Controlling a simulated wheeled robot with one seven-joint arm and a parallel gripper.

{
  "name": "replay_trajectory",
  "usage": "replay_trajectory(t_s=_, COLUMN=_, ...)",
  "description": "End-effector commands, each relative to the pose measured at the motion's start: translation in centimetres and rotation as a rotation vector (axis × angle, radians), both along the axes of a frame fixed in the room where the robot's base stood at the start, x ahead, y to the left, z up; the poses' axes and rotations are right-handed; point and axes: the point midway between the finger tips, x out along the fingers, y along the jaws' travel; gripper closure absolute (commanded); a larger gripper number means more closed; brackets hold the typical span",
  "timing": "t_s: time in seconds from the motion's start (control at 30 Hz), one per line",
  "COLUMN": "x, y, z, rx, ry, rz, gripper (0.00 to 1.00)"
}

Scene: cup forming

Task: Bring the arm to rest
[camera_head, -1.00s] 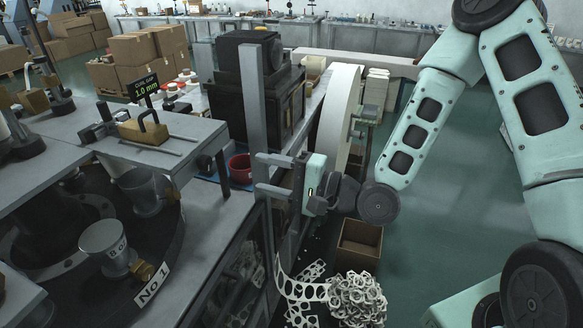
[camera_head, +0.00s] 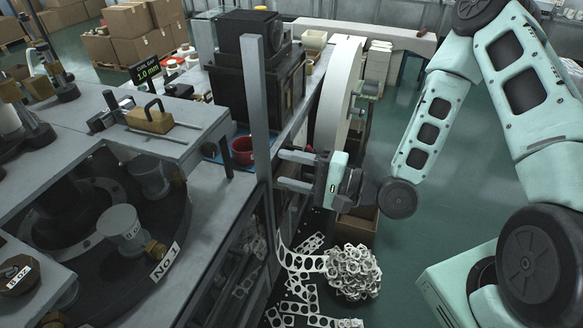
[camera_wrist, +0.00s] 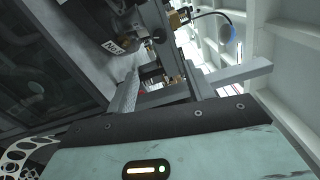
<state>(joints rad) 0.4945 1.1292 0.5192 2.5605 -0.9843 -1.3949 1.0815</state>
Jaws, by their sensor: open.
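My gripper (camera_head: 290,170) hangs in front of the machine's side in the head view, its two grey fingers pointing left and apart, with nothing between them. My mint-green arm comes down from the upper right to it. In the wrist view my gripper (camera_wrist: 220,83) shows its two fingers spread above the mint-green housing, with the machine beyond. I cannot tell whether the fingertips touch the grey upright post (camera_head: 258,110).
The machine bench (camera_head: 190,180) fills the left. A red bowl (camera_head: 243,151) stands behind the post. Punched paper scrap (camera_head: 352,272) lies heaped on the floor below my gripper, beside a brown box (camera_head: 359,228). Green floor (camera_head: 450,185) is clear at right.

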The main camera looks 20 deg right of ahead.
Motion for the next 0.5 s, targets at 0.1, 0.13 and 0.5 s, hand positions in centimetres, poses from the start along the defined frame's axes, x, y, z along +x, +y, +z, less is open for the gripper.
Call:
replay_trajectory(t_s=0.1, x=0.0, y=0.0, z=0.0, rx=0.000, ry=0.000, rz=0.000, gripper=0.48)
replay_trajectory(t_s=0.13, x=0.0, y=0.0, z=0.0, rx=0.000, ry=0.000, rz=0.000, gripper=0.48)
replay_trajectory(t_s=0.5, x=-0.7, y=2.5, z=-4.4, rx=-0.413, ry=-0.063, rz=0.167, gripper=0.48)
